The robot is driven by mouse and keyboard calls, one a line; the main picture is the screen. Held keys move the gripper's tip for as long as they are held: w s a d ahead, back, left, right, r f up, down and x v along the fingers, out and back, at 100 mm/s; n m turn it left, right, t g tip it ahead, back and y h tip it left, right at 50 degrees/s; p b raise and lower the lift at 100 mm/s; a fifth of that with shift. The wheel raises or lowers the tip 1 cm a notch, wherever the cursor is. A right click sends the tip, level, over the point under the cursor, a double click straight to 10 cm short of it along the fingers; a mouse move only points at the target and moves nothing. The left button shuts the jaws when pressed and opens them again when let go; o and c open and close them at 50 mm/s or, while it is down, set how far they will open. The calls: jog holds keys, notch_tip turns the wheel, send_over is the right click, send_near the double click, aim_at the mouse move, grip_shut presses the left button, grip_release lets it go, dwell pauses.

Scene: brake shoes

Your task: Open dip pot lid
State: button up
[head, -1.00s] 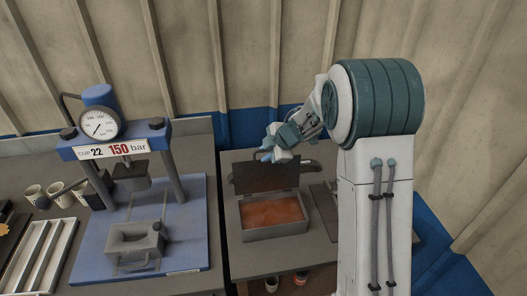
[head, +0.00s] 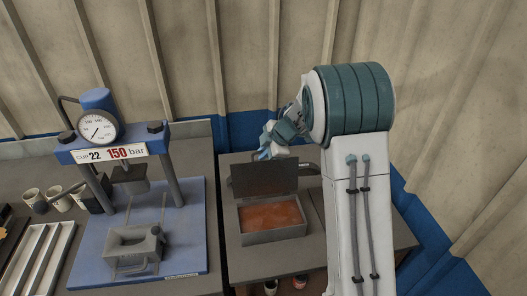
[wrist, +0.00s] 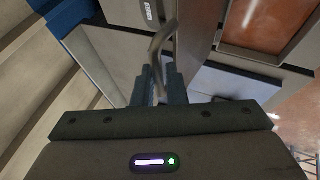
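The dip pot (head: 272,237) is a grey rectangular box with orange-brown liquid (head: 270,216) in it, uncovered at the top. Its dark lid (head: 264,178) stands raised, roughly upright, along the pot's back edge. My gripper (head: 264,153) is behind the lid's upper edge, its fingertips partly hidden there. In the wrist view my gripper's blue fingers (wrist: 160,84) are close together around the curved grey lid handle (wrist: 163,38), seemingly shut on it. The liquid also shows at the upper right of the wrist view (wrist: 275,22).
A blue press (head: 140,235) with a gauge stands on the left bench. White cups (head: 55,198) and a slotted tray (head: 40,255) are farther left. A corrugated wall with a blue lower band (head: 245,125) closes off the back, near my gripper.

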jog(key=shift+o, duration=0.5)
jog(key=shift+s+f, duration=0.3)
jog(key=shift+f, duration=0.2)
jog(key=shift+r, duration=0.1)
jog(key=v, duration=1.4)
jog(key=shift+w+r+b, duration=0.3)
jog(key=shift+r+b, duration=0.15)
jog(key=shift+a, duration=0.1)
